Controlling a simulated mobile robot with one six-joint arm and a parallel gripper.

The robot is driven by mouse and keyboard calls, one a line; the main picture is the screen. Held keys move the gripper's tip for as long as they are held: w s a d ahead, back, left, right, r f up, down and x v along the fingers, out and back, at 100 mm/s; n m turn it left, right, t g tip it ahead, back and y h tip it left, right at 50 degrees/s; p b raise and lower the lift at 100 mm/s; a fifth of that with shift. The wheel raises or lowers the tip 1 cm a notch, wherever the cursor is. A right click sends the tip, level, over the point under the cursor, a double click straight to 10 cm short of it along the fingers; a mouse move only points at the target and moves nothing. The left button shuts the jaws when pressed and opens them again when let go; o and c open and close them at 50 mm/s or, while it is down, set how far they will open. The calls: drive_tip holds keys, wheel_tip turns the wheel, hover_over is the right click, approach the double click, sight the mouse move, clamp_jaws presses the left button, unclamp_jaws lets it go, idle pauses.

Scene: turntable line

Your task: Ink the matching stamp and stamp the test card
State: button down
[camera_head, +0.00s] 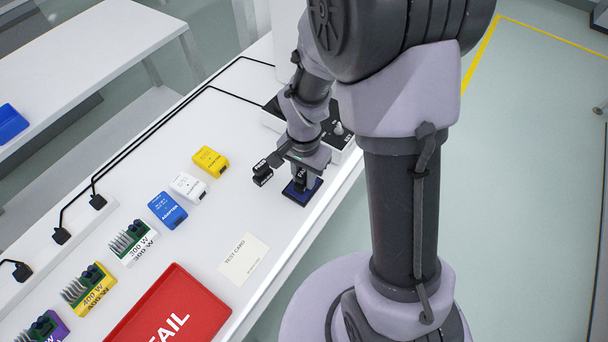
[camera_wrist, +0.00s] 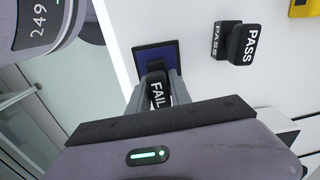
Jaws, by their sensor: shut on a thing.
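My gripper (camera_head: 300,173) is shut on a black stamp marked FAIL; the FAIL stamp (camera_wrist: 157,93) shows between the fingers in the wrist view. The stamp is over the dark blue ink pad (camera_head: 313,190), which also shows in the wrist view (camera_wrist: 142,56). The stamp's base appears at the pad's surface, but I cannot tell whether it touches. A black PASS stamp (camera_wrist: 243,44) stands apart to the right in the wrist view; it shows beside my gripper in the head view (camera_head: 262,173). The white test card (camera_head: 243,259) lies flat on the table, with no mark visible in its blank area.
A red FAIL tray (camera_head: 172,297) lies at the table's front. Yellow (camera_head: 210,160), white (camera_head: 188,187) and blue (camera_head: 167,209) adapters stand in a row left of the stamps. Several wattage modules (camera_head: 133,242) line the left. A switch box (camera_head: 340,138) sits behind my gripper.

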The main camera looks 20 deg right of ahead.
drive_tip(key=shift+r+p, duration=2.7)
drive_tip(key=shift+r, duration=0.85)
drive_tip(key=shift+a+f, duration=0.1)
